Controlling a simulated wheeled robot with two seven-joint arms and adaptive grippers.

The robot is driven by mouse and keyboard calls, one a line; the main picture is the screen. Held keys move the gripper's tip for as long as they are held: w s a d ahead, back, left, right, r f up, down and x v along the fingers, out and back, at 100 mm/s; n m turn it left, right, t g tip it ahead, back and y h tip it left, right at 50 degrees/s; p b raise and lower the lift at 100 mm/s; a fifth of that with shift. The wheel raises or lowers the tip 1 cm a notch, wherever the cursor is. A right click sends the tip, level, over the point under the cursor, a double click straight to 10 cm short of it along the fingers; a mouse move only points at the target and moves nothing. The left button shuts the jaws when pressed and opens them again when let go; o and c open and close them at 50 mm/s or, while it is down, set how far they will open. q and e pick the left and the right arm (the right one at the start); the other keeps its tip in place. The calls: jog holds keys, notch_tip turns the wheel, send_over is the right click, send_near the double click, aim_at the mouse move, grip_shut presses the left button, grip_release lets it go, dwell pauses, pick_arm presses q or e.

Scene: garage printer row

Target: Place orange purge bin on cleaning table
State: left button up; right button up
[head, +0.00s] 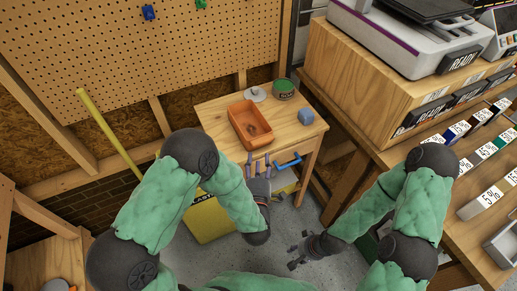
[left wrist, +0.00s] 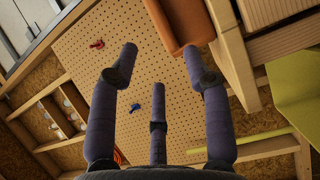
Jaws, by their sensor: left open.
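The orange purge bin (head: 242,113) sits upright on the small wooden table (head: 218,113), close to its front left edge. A small dark item lies inside it. My left gripper (head: 258,162) is at the table's front edge, just below the bin in the head view. Its fingers are spread and empty. In the left wrist view the bin (left wrist: 182,22) shows at the top, beyond the fingers (left wrist: 160,75), with no clear contact.
On the table are a grey disc (head: 255,94), a green-topped tin (head: 284,89) and a blue-grey lump (head: 306,117). A yellow bin (head: 208,222) stands below. The printer bench (head: 370,90) is at right.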

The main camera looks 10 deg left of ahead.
pick_arm(q)
jog(key=s, duration=0.5)
notch_tip(320, 180, down, 15)
jog(key=m+g+h, duration=0.3)
jog(key=m+g, duration=0.4)
jog(key=g, duration=0.1)
jog(key=s+a+f+m+g+h, duration=0.1)
jog(key=s+f+m+g, duration=0.3)
jog(key=s, duration=0.3)
jog(key=s+a+f+m+g+h, duration=0.1)
jog(key=s+f+m+g+h, duration=0.1)
jog(key=s+f+m+g, duration=0.3)
jog(key=s+f, duration=0.1)
jog(key=s, duration=0.2)
jog(key=shift+p, duration=0.4)
